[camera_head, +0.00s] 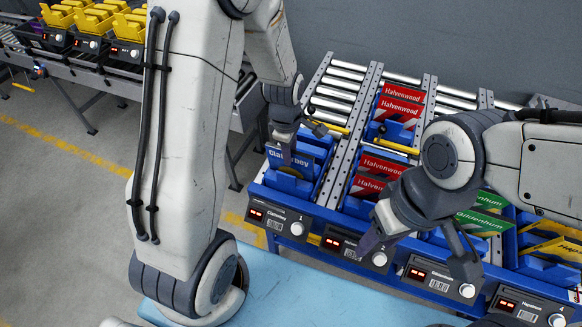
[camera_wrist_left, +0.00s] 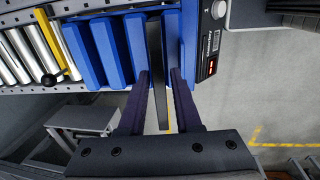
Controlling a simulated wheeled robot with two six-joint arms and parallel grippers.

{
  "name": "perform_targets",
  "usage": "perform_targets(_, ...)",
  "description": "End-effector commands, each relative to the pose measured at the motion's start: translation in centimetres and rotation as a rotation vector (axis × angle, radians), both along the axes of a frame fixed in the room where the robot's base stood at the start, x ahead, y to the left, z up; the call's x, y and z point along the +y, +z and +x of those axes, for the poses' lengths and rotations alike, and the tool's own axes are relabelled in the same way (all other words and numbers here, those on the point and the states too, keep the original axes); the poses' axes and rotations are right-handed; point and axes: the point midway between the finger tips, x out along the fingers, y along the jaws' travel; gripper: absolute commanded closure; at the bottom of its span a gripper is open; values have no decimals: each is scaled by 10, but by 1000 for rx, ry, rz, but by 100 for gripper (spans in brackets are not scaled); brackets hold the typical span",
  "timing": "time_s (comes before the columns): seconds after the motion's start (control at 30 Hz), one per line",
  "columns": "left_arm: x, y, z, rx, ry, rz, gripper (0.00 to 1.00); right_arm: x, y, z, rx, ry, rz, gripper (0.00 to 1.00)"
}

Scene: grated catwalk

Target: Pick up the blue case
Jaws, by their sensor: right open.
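Several blue cases stand in the leftmost lane of the rack. The front blue case (camera_head: 290,181) has a label, partly hidden by my left gripper. My left gripper (camera_head: 288,142) is over that lane, at the front cases. In the left wrist view its two fingers (camera_wrist_left: 160,88) are apart, with a thin dark slab (camera_wrist_left: 160,55) between them and narrow gaps on both sides. Blue cases (camera_wrist_left: 112,48) stand in a row beside it. I cannot tell whether the slab is part of a case. My right gripper (camera_head: 420,250) is open and empty above the rack's front, right of the second lane.
Red cases (camera_head: 378,165) fill the second lane, and green cases (camera_head: 484,212) stand further right. Display panels with knobs (camera_head: 281,221) line the front edge. A yellow bar (camera_head: 330,127) crosses the first lane behind the cases. Yellow cases (camera_head: 92,20) sit on a conveyor far left.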

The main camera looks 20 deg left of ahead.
Motion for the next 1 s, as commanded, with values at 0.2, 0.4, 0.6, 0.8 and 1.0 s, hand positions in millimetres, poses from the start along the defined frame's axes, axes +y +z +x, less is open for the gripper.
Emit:
perform_targets(0.2, 3, -26, 3, 6, -1, 0, 68, 0, 12, 0, 0, -1, 0, 50)
perform_targets(0.4, 2, -46, 6, 2, -1, 0, 68, 0, 14, 0, 0, -1, 0, 50)
perform_targets(0.6, 3, -48, 7, 0, -1, 0, 68, 0, 13, 0, 0, -1, 0, 50)
perform_targets(0.8, 3, -48, 7, 0, -1, 0, 100, 0, 13, 0, 0, -1, 0, 50)
perform_targets(1.0, 3, -47, 7, 0, -1, 0, 100, 0, 13, 0, 0, -1, 0, 50)
